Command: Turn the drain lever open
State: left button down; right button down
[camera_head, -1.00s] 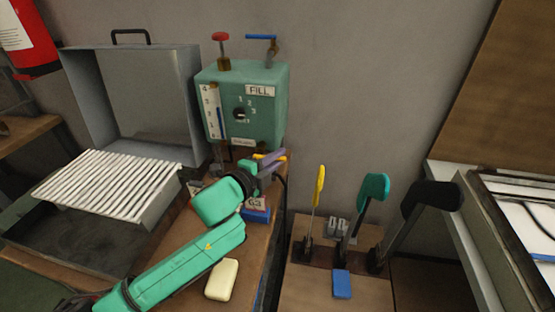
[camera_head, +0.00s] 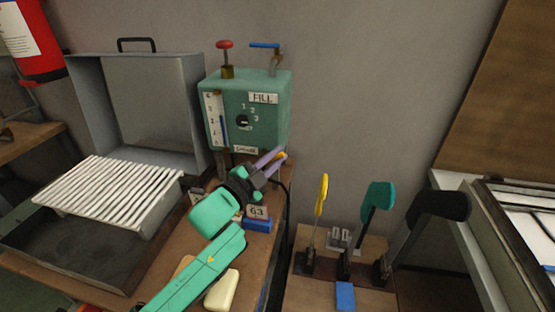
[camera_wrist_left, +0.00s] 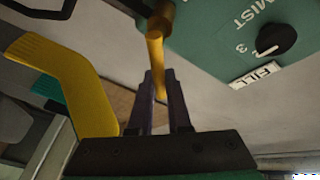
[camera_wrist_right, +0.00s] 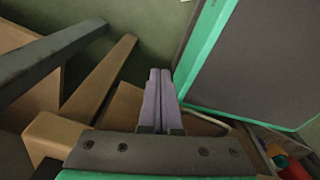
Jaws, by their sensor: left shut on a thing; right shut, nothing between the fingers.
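The green tank (camera_head: 248,105) stands against the wall with a small label below its dial. The yellow drain lever (camera_head: 282,156) shows beneath the tank, mostly hidden by my fingers. In the left wrist view the lever (camera_wrist_left: 156,60) runs down from a brass fitting (camera_wrist_left: 157,17) to between my fingers. My left gripper (camera_head: 274,160) is shut on the lever, its fingers pointing up and to the right. My right gripper (camera_wrist_right: 160,75) is shut and empty in the right wrist view, away from the tank; it is outside the head view.
A red knob (camera_head: 224,45) and blue-handled valve (camera_head: 265,45) top the tank. Yellow (camera_head: 321,195), teal (camera_head: 378,196) and black (camera_head: 440,204) levers stand right. An open metal box (camera_head: 150,110) is left.

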pick_arm(q)
jog(key=shift+f, duration=0.15)
jog(key=c, duration=0.9)
grip_release()
jog(key=shift+a, duration=0.1)
jog(key=shift+o, duration=0.2)
jog(key=r+b+v, duration=0.1)
jog(key=b+v, duration=0.1)
jog(key=v, duration=1.2)
jog(key=shift+s+a+f, duration=0.15)
jog(key=shift+s+f, duration=0.1)
jog(key=shift+f, duration=0.25)
